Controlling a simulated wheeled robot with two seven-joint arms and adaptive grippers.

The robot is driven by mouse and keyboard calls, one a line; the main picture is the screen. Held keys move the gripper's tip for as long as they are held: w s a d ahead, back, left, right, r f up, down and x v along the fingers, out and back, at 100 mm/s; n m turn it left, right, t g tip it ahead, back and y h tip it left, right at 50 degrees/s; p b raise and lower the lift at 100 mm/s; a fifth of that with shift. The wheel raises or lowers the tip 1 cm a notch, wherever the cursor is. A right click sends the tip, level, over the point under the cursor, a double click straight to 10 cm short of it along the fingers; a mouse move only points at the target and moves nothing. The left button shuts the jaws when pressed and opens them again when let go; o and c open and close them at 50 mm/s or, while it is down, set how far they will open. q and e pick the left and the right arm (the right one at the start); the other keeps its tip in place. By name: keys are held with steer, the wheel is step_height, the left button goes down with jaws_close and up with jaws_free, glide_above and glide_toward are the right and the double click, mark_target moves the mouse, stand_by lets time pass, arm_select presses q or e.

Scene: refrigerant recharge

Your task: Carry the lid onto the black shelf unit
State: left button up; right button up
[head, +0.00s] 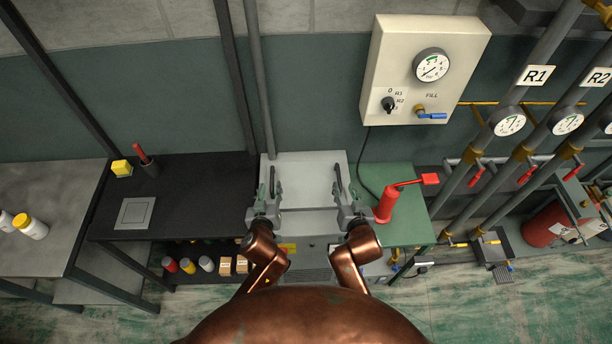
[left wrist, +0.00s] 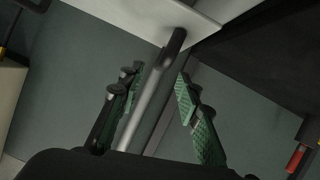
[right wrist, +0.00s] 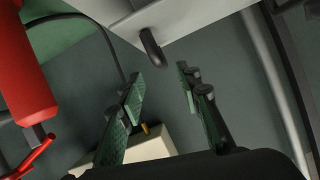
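The lid (head: 307,176) is a pale grey panel on top of the grey unit in the middle of the head view, with a dark handle near each side. My left gripper (head: 267,190) is open near the left handle (left wrist: 174,45), which shows just beyond its fingertips in the left wrist view. My right gripper (head: 346,192) is open near the right handle (right wrist: 153,48), which lies just beyond its fingertips in the right wrist view. I see no finger contact with either handle. The black shelf unit (head: 195,186) stands left of the lid.
The shelf top holds a yellow block (head: 121,168), a black cup (head: 150,168) with a red-handled tool, and a grey square plate (head: 135,213); its right part is clear. A red jack-like tool (head: 386,204) stands on the green table (head: 415,222) close right of my right gripper.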

mark_target(271, 180)
arm_select(q)
steer(key=shift+s+a+r, duration=0.1)
steer(key=shift+s+a, duration=0.05)
arm_select(e)
steer(key=shift+s+a+r, duration=0.1)
steer(key=shift+r, duration=0.05)
